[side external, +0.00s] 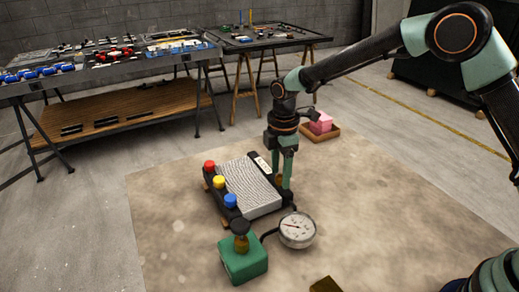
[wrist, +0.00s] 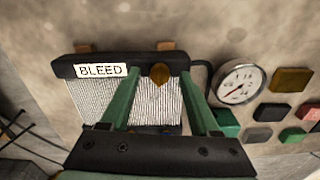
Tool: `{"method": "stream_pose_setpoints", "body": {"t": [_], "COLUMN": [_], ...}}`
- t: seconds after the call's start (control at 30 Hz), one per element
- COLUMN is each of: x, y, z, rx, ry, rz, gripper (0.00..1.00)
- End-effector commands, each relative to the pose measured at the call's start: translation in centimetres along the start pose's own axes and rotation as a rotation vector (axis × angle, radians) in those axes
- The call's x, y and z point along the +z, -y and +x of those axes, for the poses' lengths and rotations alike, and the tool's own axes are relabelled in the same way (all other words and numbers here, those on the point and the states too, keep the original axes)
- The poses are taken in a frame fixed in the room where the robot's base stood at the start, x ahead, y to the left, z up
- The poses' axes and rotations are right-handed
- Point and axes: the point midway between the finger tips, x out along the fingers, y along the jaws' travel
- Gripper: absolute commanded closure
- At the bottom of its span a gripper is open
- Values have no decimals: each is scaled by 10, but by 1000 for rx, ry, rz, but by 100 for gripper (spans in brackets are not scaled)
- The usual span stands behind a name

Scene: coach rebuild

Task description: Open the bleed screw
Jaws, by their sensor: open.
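The radiator (side external: 245,188) lies on the mat with white fins and black end tanks. It also shows in the wrist view (wrist: 88,100), with a white BLEED label (wrist: 101,70) on its black tank. The brass bleed screw (wrist: 160,75) sits on that tank, right of the label. My gripper (wrist: 161,78) is open, with one green finger on each side of the screw. I cannot tell whether either finger touches it. In the side view my gripper (side external: 286,186) points down at the radiator's far right end, where the fingers partly hide the screw.
Red (side external: 210,166), yellow (side external: 219,182) and blue (side external: 231,200) caps line the radiator's near side. A round gauge (side external: 297,230) and a green box (side external: 243,264) with a black-topped brass valve stand in front. A pink block (side external: 320,122) sits behind.

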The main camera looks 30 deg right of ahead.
Motion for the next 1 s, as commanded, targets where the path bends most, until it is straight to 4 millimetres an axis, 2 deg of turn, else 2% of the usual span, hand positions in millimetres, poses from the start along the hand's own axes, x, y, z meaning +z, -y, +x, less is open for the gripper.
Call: {"method": "stream_pose_setpoints", "body": {"t": [0.17,0.4,0.6,0.8,1.0], "x": [0,0,0,0,0], "y": [-1,-1,-1,0,0], "z": [-24,-74,-105,-119,-120], "rx": [5,6,5,2,2], "ry": [-2,-3,-2,-1,-1], "rz": [0,0,0,0,0], "gripper": [38,38,38,38,38]}}
